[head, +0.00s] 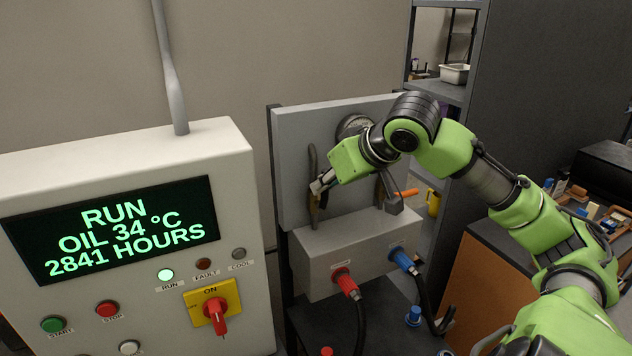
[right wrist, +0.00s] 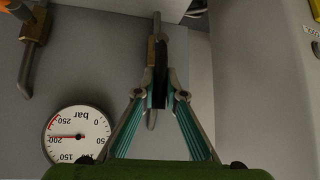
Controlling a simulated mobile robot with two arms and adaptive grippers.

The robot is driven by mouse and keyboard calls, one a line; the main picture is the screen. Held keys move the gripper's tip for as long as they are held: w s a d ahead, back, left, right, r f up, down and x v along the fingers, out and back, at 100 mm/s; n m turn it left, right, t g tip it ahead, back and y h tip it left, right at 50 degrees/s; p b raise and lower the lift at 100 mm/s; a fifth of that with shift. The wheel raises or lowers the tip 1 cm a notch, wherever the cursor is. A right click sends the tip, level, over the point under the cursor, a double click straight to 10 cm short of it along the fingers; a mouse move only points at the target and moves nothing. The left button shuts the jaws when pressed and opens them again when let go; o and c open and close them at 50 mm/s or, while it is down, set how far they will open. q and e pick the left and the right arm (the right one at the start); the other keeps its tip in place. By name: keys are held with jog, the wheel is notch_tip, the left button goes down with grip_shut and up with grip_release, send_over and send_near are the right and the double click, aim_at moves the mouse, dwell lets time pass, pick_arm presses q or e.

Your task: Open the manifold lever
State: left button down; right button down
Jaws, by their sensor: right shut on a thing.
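The grey manifold block (head: 350,250) stands in front of a grey back panel (head: 290,125), with two pipes and brass valves above it. My right gripper (head: 319,187) is at the left pipe's valve. In the right wrist view its fingertips (right wrist: 160,92) are shut on a dark, narrow lever (right wrist: 160,75) beside a brass valve body (right wrist: 152,48). The lever lies along the pipe in that view; the fingers hide part of it. An orange handle (head: 406,193) sits at the right pipe's valve, apart from the gripper. My left gripper is not in view.
A pressure gauge (right wrist: 77,134) on the panel points near 200 bar; my arm partly covers it in the head view. Red (head: 345,282) and blue (head: 405,261) hose couplings leave the manifold's front. A control cabinet (head: 240,170) stands at left, its display reading RUN.

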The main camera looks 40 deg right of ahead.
jog(key=shift+a+f, duration=0.15)
dwell(0.4)
jog(key=c, duration=2.1)
grip_release()
jog(key=v, duration=1.2)
jog(key=shift+w+a, duration=0.1)
jog(key=shift+a, duration=0.05)
